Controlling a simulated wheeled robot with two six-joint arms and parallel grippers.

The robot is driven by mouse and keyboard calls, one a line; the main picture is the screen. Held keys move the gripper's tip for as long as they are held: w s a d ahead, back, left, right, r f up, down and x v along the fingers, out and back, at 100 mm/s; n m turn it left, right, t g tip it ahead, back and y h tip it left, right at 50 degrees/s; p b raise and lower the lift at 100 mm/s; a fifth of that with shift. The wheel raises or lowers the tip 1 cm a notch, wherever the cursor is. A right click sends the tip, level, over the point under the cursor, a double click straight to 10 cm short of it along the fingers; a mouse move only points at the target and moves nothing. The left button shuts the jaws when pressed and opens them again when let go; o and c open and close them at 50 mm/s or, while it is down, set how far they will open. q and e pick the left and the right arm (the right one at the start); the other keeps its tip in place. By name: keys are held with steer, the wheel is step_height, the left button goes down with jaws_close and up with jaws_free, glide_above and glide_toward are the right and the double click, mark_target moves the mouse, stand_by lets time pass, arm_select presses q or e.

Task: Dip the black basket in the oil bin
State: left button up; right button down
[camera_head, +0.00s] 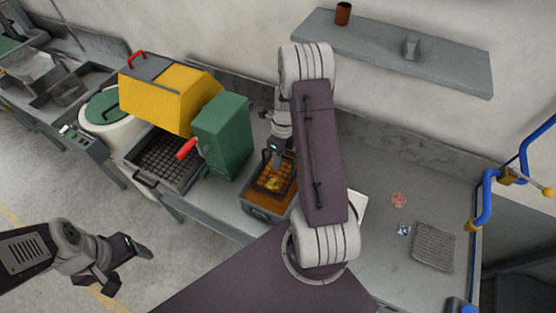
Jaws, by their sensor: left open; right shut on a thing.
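The oil bin (262,213) is a grey rectangular container of orange-brown oil on the bench near the middle. The black basket (268,184) is a dark wire basket at the bin, with golden-copper pieces visible in it. It appears to sit within the bin's outline; how deep it is in the oil is hard to tell. My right gripper (274,153) is above the basket, pointing down, shut on the basket's upper part; the exact grip is small and partly hidden by my arm. My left gripper (127,268) is open and empty at the lower left, over the floor, away from the bench.
A wire rack (434,246) lies on the right bench. A wall shelf (450,75) hangs behind.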

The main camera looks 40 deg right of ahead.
mark_target(278, 177)
steer(key=shift+w+d+f+b+x, duration=0.15)
steer(key=shift+d+b+x, duration=0.15)
steer(key=shift+b+x, duration=0.9)
steer(key=shift+w+d+b+x, duration=0.25)
steer(key=shift+b+x, duration=0.2)
steer(key=shift+x, duration=1.35)
steer(key=shift+w+d+f+b+x, duration=0.1)
steer(key=shift+d+b+x, duration=0.2)
steer(key=shift+b+x, duration=0.9)
steer(key=shift+a+f+p, duration=0.1)
steer(key=shift+f+p, duration=0.05)
steer(key=shift+p, duration=0.25)
steer(key=s+a+p+v, duration=0.1)
steer(key=a+p+v, duration=0.1)
steer(key=p+v, duration=0.9)
steer(key=shift+r, duration=0.6)
steer(key=p+v, duration=0.3)
steer(key=shift+s+a, duration=0.2)
steer(key=shift+a, duration=0.15)
stand_by(0.3)
